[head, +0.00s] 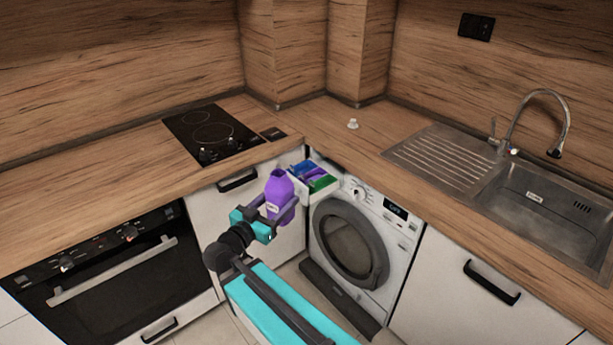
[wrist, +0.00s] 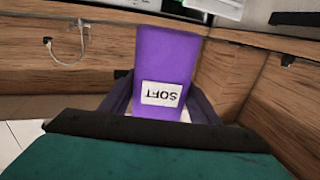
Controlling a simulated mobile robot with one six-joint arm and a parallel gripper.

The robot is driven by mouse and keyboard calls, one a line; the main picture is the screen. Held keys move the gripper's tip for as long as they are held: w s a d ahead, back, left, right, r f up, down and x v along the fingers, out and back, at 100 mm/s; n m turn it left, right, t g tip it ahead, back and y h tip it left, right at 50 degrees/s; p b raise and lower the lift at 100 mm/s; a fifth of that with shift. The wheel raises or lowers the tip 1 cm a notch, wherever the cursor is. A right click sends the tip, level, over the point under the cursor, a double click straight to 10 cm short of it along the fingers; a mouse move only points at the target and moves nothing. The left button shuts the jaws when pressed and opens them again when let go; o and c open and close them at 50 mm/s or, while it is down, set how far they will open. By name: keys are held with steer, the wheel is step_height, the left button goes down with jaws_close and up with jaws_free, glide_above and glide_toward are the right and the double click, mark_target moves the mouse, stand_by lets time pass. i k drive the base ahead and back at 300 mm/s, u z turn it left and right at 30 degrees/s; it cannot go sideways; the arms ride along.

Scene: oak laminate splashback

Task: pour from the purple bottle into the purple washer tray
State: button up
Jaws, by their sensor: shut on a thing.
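My gripper (head: 276,208) is shut on the purple bottle (head: 279,186) around its lower part. The bottle is held in the air, close to upright, just left of the open washer drawer. In the wrist view the bottle (wrist: 165,60) stands between the fingers, its white "SOFT" label upside down in the picture. The purple washer tray (head: 315,174) lies in the drawer between a blue part (head: 304,168) and a green part (head: 322,183). The bottle is beside the tray, apart from it. The inside of the tray is too small to make out.
The washing machine (head: 362,238) stands under the corner worktop. A small white object (head: 353,124) sits on the worktop above it. A black hob (head: 211,134) and an oven (head: 108,272) are left, a steel sink (head: 535,200) right. A cabinet handle (head: 237,180) is behind the bottle.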

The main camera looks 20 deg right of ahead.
mark_target(318, 172)
steer(key=u, duration=0.05)
steer(key=i, duration=0.9)
steer(key=z, duration=0.15)
steer(key=k, duration=0.55)
steer(key=u, duration=0.85)
